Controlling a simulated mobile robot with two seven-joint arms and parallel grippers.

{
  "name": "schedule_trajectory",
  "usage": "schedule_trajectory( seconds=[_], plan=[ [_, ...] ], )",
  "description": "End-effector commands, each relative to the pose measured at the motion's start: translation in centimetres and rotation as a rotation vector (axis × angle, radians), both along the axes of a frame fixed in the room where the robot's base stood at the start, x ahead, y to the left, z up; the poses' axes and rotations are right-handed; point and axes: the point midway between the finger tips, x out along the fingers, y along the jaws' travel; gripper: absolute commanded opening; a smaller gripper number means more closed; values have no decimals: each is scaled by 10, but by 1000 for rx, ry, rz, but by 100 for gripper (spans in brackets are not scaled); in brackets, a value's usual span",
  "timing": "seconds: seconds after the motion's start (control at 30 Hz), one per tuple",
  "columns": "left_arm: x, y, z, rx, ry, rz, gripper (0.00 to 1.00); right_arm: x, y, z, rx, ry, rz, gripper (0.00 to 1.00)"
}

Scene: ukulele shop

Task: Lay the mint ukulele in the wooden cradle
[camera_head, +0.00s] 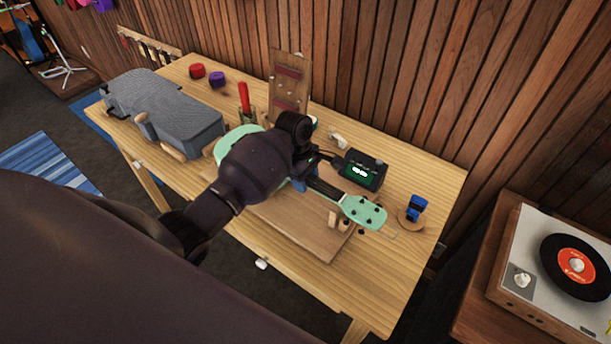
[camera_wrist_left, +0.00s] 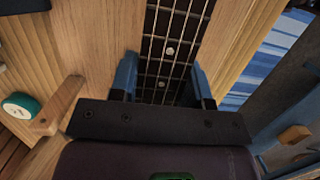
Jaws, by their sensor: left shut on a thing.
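The mint ukulele (camera_head: 365,213) lies over the wooden cradle (camera_head: 318,246) on the workbench. Its headstock points right, and part of its mint body shows at the left behind my arm. My left gripper (camera_head: 298,184) is shut on the dark neck. In the left wrist view the blue fingertips stand on either side of the fretted neck (camera_wrist_left: 172,45). My forearm hides much of the ukulele's body and part of the cradle. I cannot tell whether the ukulele touches the cradle's supports. My right gripper is not in view.
A grey case (camera_head: 165,112) fills the bench's left side. A black tuner with a lit display (camera_head: 361,170) stands close behind the neck. A blue item (camera_head: 416,207) sits right of the headstock. A turntable (camera_head: 545,275) stands at the right. The bench's front right is clear.

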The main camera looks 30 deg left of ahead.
Motion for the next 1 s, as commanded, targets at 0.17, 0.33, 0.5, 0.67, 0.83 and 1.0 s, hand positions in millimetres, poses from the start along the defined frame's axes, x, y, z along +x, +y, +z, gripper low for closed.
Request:
schedule_trajectory(
  seconds=[0.17, 0.33, 0.5, 0.67, 0.83, 1.0],
  plan=[
    [0, 0, -7, 0, 0, -1, 0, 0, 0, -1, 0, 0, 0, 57],
    [0, 0, -14, 0, -1, 0, 0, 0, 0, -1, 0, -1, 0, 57],
    [0, 0, -19, 0, 0, 0, 0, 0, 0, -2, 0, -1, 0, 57],
    [0, 0, -21, 0, -1, 0, 0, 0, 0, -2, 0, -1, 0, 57],
    [0, 0, -21, 0, -1, 0, 0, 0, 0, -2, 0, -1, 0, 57],
    [0, 0, -21, 0, -1, -1, 52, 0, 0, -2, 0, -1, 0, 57]
  ],
)
